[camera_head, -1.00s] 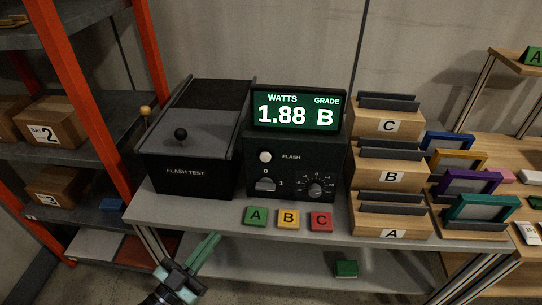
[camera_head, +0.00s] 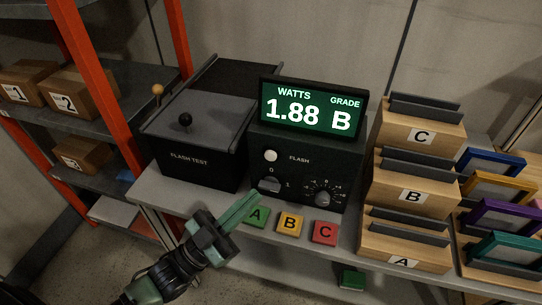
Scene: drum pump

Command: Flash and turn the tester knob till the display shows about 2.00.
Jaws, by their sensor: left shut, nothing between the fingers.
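The tester (camera_head: 255,160) is a black box on the grey table. Its display (camera_head: 312,110) reads WATTS 1.88 and GRADE B. Its round knob (camera_head: 323,198) sits at the lower right of the front panel, with a dial scale around it. A white FLASH button (camera_head: 271,156) is at the upper left of the panel, above a 0/1 switch (camera_head: 270,185). My left gripper (camera_head: 249,202) is shut and empty, in front of the tester and left of the knob, close to the green A tile. My right gripper is not in view.
Green A (camera_head: 257,217), yellow B (camera_head: 290,225) and red C (camera_head: 325,233) tiles lie along the table's front edge. The black FLASH TEST box (camera_head: 190,168) stands left. Wooden card holders (camera_head: 425,190) and coloured frames (camera_head: 490,187) stand right. An orange-post shelf is at left.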

